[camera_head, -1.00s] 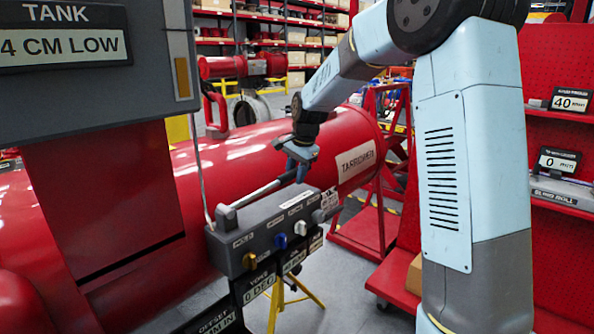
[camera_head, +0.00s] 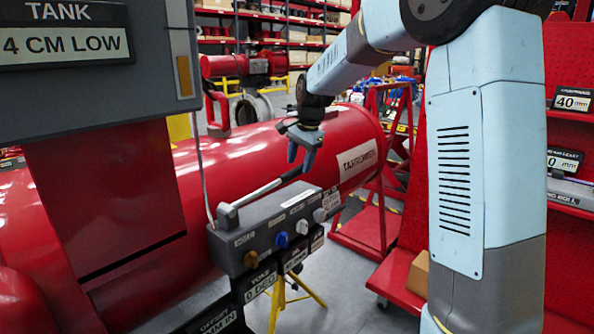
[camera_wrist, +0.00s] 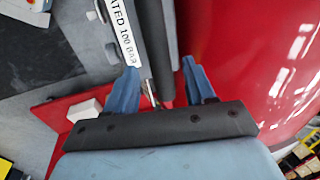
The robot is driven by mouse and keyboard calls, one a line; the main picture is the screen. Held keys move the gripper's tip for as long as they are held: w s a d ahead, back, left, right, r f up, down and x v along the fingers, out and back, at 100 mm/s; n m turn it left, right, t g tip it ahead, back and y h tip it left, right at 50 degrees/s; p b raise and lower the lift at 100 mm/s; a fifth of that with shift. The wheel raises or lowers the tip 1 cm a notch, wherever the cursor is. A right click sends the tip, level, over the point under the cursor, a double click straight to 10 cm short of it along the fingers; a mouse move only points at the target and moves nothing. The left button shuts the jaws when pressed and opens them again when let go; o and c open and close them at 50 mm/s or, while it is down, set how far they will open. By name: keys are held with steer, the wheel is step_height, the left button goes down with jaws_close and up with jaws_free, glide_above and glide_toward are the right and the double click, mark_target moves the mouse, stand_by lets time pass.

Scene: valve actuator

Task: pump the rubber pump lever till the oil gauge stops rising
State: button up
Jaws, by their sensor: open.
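The pump lever (camera_head: 262,191) is a pale rod with a dark grip (camera_head: 292,174), rising to the right from a grey pump block (camera_head: 262,228) with gold, blue and silver knobs. My gripper (camera_head: 301,157) is open, fingers pointing down, at the lever's grip end. Whether it touches the grip is unclear. In the wrist view my gripper (camera_wrist: 161,86) has its blue fingers spread. A dark bar runs up between them; I cannot tell whether it is the lever. A grey panel (camera_head: 110,100) reads "TANK" and "4 CM LOW". Its narrow amber strip (camera_head: 184,76) may be the oil gauge.
A large red cylinder (camera_head: 250,158) lies behind the pump block. A yellow stand (camera_head: 300,296) is below the block, with dark display signs (camera_head: 262,285) hanging in front. A red wheeled frame (camera_head: 360,235) stands to the right.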

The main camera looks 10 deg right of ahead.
steer(key=v, duration=0.9)
steer(key=shift+r, duration=0.2)
steer(key=shift+s+r, duration=0.2)
steer(key=shift+r, duration=0.2)
steer(key=shift+c, duration=1.4)
steer(key=r, duration=0.1)
steer(key=s+r, duration=0.1)
steer(key=r, duration=0.1)
steer(key=shift+s+r+t, duration=0.1)
steer(key=shift+s+t, duration=0.15)
steer(key=shift+t, duration=0.05)
steer(key=c, duration=0.5)
steer(key=shift+f, duration=0.25)
steer(key=shift+c, duration=0.5)
steer(key=x, duration=1.3)
steer(key=shift+d+f, duration=0.15)
steer(key=shift+d, duration=0.05)
jaws_close()
